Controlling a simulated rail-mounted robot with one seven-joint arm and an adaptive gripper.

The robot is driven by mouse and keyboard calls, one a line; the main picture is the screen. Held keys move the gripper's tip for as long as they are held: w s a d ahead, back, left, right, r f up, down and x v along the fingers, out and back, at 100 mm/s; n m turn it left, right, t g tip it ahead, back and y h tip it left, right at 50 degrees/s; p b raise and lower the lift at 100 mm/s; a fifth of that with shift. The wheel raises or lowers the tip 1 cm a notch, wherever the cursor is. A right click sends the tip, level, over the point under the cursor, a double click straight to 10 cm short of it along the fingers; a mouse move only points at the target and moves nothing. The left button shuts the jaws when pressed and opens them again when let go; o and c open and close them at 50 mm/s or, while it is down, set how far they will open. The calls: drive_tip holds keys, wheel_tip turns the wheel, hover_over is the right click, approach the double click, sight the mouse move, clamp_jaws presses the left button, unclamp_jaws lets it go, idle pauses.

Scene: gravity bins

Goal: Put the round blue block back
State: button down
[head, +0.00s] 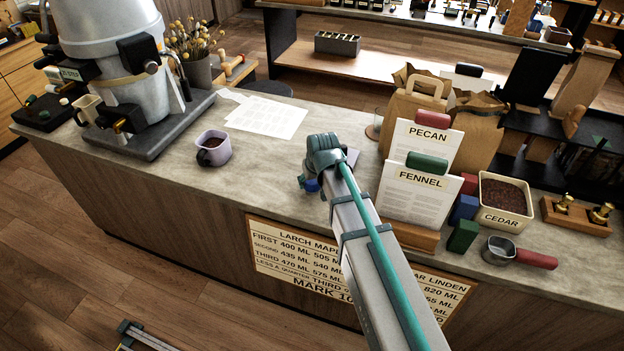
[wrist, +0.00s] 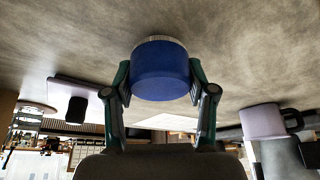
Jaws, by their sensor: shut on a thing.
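The round blue block (wrist: 160,72) sits between the two fingers of my gripper (wrist: 160,88) in the wrist view, with a pale rim at its far end toward the counter. My gripper is shut on its sides. In the head view only a bit of blue (head: 312,185) shows below my gripper (head: 310,180), over the front middle of the counter (head: 265,180). My arm hides the rest. I cannot tell whether the block touches the counter.
A lilac mug (head: 213,149) stands to the left, papers (head: 268,117) behind. To the right are the PECAN (head: 424,150) and FENNEL (head: 415,200) cards, a blue block (head: 464,209), a green block (head: 463,236), the CEDAR bin (head: 503,222) and a scoop (head: 500,251).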

drive_tip(key=shift+f+b, duration=0.35)
drive_tip(key=shift+f, duration=0.2)
idle(0.6)
drive_tip(key=shift+c, duration=1.4)
unclamp_jaws()
drive_tip(key=v, duration=1.2)
